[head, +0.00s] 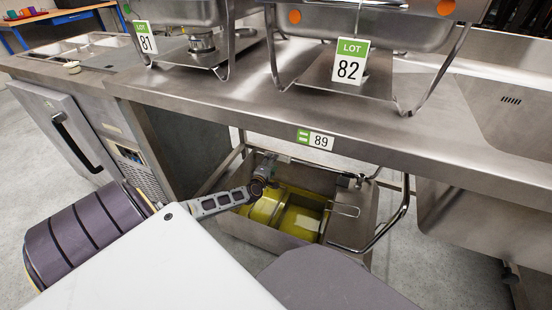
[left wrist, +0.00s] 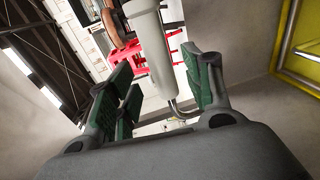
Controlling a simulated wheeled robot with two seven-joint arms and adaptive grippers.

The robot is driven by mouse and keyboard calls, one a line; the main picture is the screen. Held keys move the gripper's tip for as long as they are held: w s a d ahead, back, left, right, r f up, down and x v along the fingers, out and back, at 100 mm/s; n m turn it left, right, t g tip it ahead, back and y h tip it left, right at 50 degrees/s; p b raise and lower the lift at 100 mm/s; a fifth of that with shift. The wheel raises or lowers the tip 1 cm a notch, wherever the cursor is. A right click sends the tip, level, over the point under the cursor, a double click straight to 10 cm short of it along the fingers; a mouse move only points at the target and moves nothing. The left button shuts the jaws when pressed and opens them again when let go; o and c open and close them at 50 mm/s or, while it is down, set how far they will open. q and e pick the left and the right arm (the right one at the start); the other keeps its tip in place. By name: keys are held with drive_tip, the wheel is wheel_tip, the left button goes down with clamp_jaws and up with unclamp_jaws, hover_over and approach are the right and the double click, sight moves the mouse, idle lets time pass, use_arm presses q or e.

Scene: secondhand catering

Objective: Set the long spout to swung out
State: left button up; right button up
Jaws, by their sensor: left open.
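In the left wrist view, a pale grey, thick tube (left wrist: 150,42) comes down from the top between the fingers of my left gripper (left wrist: 166,82). A thin, bent metal pipe (left wrist: 183,110) shows beneath it. I cannot tell for sure which of these is the long spout. The green-padded fingers stand apart on both sides of the tube, and I see no clear contact. My right gripper is out of view.
Two yellow basins (head: 286,213) sit in a steel unit under the steel counter (head: 220,103). A wire handle (head: 345,210) juts out at their right. Chafing stands marked 81 (head: 145,43) and 82 (head: 349,68) stand on the counter. A bent metal frame flanks the basins.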

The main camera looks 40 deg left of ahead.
use_arm(q)
drive_tip(key=shift+b+x, duration=1.7)
drive_tip(key=shift+x, duration=1.35)
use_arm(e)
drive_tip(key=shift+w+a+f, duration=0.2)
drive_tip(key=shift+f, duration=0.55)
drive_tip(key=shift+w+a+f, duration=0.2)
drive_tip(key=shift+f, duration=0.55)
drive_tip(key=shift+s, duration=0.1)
use_arm(q)
drive_tip(key=shift+c, duration=0.6)
clamp_jaws()
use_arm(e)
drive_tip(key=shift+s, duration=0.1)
